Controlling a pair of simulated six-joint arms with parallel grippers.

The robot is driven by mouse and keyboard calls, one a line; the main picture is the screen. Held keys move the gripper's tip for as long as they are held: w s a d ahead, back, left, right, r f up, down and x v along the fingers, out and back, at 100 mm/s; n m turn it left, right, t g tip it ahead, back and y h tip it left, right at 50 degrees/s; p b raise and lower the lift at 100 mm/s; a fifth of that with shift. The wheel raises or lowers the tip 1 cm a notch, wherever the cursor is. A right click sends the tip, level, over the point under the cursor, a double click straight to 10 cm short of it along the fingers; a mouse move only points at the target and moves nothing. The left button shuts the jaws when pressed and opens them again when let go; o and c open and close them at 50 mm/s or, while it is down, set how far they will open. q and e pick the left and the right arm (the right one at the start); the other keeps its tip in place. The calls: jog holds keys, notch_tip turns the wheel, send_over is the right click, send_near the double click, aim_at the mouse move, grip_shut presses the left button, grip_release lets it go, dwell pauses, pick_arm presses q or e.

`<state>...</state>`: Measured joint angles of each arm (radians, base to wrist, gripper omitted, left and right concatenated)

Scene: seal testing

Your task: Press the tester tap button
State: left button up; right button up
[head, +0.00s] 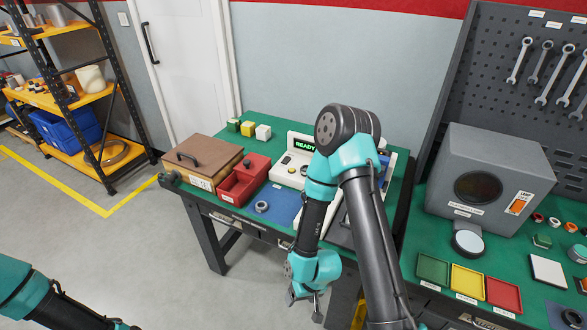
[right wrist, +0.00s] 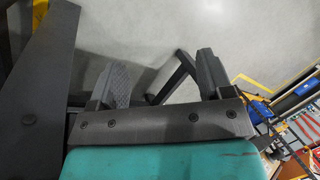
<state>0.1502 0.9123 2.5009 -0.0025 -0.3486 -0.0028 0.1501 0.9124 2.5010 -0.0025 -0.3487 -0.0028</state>
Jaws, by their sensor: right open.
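The tester (head: 298,162) is a white unit with a small dark display reading READY in green. It stands on the green workbench, and my right arm hides much of its right part. I cannot make out which of its small parts is the tap button. My right gripper (head: 306,298) hangs low in front of the bench, below and apart from the tester. In the right wrist view its two fingers (right wrist: 165,85) are spread with nothing between them. My left arm shows at the lower left, with its gripper cut off or too unclear to read.
On the bench are a brown case (head: 200,158), a red bin (head: 243,182), a blue mat (head: 279,202) with a grey ring (head: 262,206), and several small blocks. A grey lamp box (head: 488,175) and coloured trays (head: 467,281) stand on the right bench. Floor at left is clear.

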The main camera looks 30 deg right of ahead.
dwell(0.3)
grip_shut()
dwell(0.6)
dwell(1.0)
